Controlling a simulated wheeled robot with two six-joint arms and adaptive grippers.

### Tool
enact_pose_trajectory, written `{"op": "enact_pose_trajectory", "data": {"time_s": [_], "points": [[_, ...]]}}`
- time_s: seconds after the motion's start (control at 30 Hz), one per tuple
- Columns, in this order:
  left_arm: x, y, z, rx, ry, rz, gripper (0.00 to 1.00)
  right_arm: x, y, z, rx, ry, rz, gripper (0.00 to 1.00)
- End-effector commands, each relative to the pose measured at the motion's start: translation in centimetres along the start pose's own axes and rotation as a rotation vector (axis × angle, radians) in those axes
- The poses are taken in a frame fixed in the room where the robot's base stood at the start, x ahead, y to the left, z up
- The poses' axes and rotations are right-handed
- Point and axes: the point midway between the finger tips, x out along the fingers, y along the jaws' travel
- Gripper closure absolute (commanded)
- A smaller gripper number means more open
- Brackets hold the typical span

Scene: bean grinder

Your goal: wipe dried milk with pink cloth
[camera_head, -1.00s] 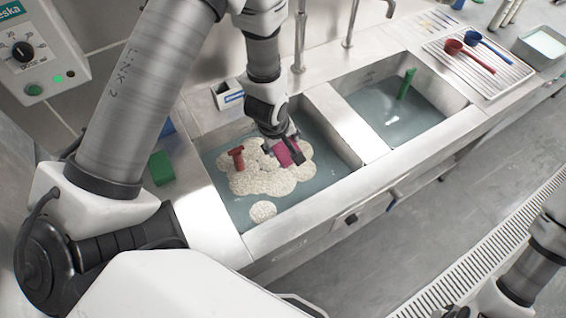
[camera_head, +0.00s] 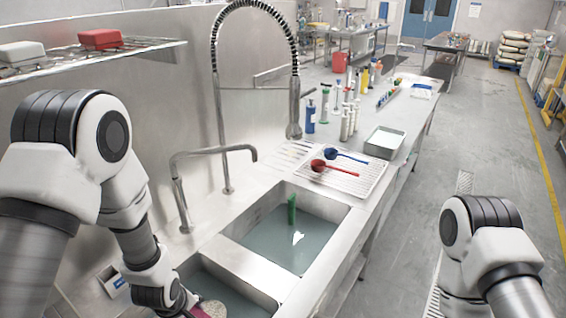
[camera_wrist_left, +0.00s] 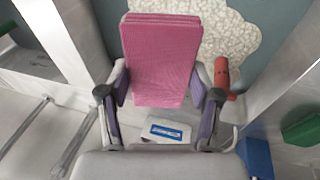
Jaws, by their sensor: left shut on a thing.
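The pink cloth (camera_wrist_left: 160,50) is a folded, layered block between the fingers of my left gripper (camera_wrist_left: 160,88), which is shut on it. A cream, speckled patch (camera_wrist_left: 232,38), which looks like the dried milk, lies in that basin beyond and beside the cloth in the left wrist view. I cannot tell whether the cloth touches it. My right arm is at the right of the head view, its gripper out of frame.
A red T-shaped piece (camera_wrist_left: 222,76) stands beside the patch. A green upright piece (camera_head: 291,212) stands in the far basin (camera_head: 340,215). A red scoop (camera_head: 318,165) and a blue scoop (camera_head: 337,153) lie on a white rack (camera_head: 350,180). A faucet (camera_head: 180,190) rises behind the basins.

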Motion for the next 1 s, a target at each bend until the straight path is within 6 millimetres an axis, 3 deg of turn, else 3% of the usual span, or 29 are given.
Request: {"op": "enact_pose_trajectory", "data": {"time_s": [0.17, 0.3, 0.53, 1.0], "points": [[0.1, 0.0, 0.0, 0.0, 0.0, 0.0, 0.64, 0.2, 0.0, 0.0, 0.0, 0.0, 0.0, 0.6], [1.7, 0.3, -0.2, 0.002, 0.001, 0.004, 0.64, 2.2, 0.0, 0.0, 0.0, 0.0, 0.0, 0.6], [2.2, 2.8, 0.0, 0.233, -0.058, 0.039, 0.64, 3.3, 0.0, 0.0, 0.0, 0.0, 0.0, 0.6], [2.8, 5.3, 1.3, 0.565, -0.145, 0.093, 0.64, 4.9, 0.0, 0.0, 0.0, 0.0, 0.0, 0.6]]}}
